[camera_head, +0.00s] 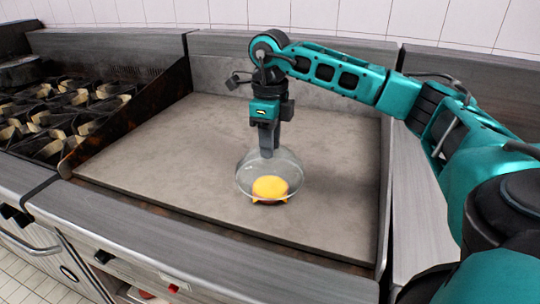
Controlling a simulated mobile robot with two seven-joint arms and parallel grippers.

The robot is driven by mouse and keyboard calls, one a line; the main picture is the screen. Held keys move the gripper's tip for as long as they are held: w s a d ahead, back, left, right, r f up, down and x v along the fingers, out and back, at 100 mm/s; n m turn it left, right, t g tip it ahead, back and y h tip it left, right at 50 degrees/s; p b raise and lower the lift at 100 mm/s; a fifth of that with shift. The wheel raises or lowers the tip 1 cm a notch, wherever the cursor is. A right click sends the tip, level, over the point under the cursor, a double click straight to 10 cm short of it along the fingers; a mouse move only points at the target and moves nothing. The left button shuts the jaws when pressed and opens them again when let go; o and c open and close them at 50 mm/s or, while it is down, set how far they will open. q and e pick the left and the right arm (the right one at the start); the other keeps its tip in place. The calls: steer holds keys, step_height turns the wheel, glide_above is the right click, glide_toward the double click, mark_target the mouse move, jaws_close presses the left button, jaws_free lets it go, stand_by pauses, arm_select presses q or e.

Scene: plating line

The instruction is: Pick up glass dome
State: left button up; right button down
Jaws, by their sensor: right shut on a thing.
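A clear glass dome (289,170) is on or just above the flat grey griddle; I cannot tell whether its rim touches the surface. A round food item with a yellow top (270,187) and a darker layer under it shows through the glass, within the dome's outline. My right gripper (267,150) comes down from above and is shut on the top of the dome. The dome's knob is hidden by the fingers. My left gripper is not in view.
The griddle (160,170) is clear around the dome, with raised metal edges at the sides and back. A stove with several black burner grates (75,110) stands at the left. A tiled wall is behind.

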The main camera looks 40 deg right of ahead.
step_height(320, 180, up, 10)
steer(key=shift+f+p, duration=0.15)
steer(key=shift+p, duration=0.35)
steer(key=shift+r+p, duration=0.65)
steer(key=shift+r, duration=2.15)
